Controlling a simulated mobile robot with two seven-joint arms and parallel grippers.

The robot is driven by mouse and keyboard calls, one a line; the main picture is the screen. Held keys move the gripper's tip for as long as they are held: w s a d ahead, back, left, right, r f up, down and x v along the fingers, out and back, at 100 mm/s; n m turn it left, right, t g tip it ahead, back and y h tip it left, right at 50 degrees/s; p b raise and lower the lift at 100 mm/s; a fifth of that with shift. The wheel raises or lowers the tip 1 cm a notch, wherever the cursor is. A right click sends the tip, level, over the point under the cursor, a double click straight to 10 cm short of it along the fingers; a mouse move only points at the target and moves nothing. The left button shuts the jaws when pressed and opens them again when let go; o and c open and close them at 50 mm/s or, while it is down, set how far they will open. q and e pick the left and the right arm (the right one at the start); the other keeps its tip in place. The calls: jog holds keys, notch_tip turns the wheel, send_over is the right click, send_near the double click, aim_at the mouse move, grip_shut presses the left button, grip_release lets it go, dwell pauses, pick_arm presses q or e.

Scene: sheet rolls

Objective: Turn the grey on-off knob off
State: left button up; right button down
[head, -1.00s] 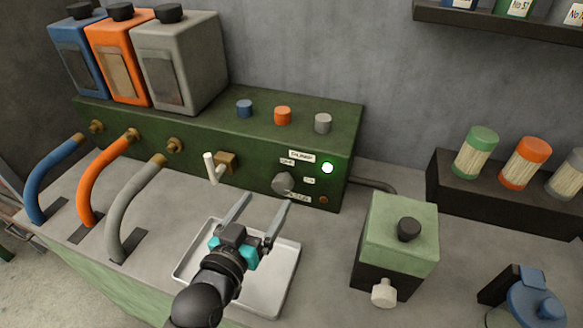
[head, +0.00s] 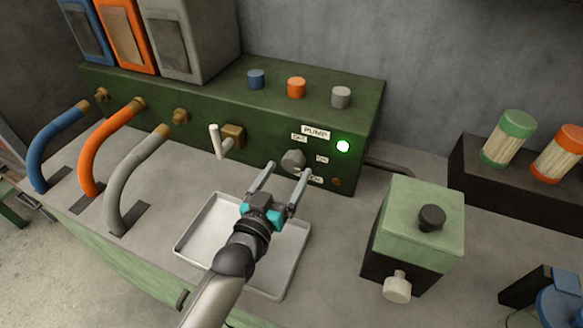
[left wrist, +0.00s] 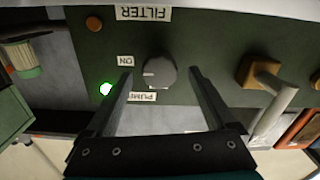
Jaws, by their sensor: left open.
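The grey on-off knob (head: 293,161) is on the front of the green pump box (head: 360,118), beside small white labels. In the left wrist view the knob (left wrist: 160,73) sits between the fingertips, with a pale mark on its side nearer the ON label (left wrist: 126,60). The round pump light (head: 343,146) glows green. My left gripper (head: 288,169) is open, its fingers pointing at the panel on either side of the knob, with gaps visible in the left wrist view. My right gripper is not in view.
A metal tray (head: 202,240) lies below my left gripper. A white lever (head: 216,141) sticks out left of the knob. Grey, orange and blue hoses stand further left. A green-topped box (head: 424,205) with a black knob stands to the right.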

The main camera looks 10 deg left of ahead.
aim_at(290, 167)
pick_arm(q)
jog(key=shift+w+d, duration=0.15)
jog(key=shift+w, duration=0.65)
jog(key=shift+w+d, duration=0.15)
jog(key=shift+w, duration=0.6)
jog(key=c, duration=1.4)
